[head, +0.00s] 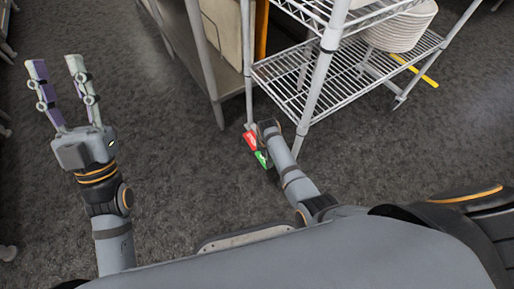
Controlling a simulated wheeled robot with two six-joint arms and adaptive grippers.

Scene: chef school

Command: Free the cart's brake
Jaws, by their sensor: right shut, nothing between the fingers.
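The wire-shelf cart (323,75) stands at the upper right on grey posts. A brake pedal with a red part (250,139) and a green part (261,158) sits low at the cart's near-left corner. My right gripper (266,128) is right beside the pedal, at the end of the arm reaching up from below. It is shut and holds nothing; its fingers are mostly hidden, and I cannot tell whether it touches the pedal. My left gripper (57,65) is open and empty, raised at the far left, away from the cart.
A stack of white dishes (399,27) rests on the cart's shelf. A metal table leg (205,62) stands left of the cart. A yellow bar (416,70) shows behind the cart at right. Dark carpet (165,175) between my arms is clear.

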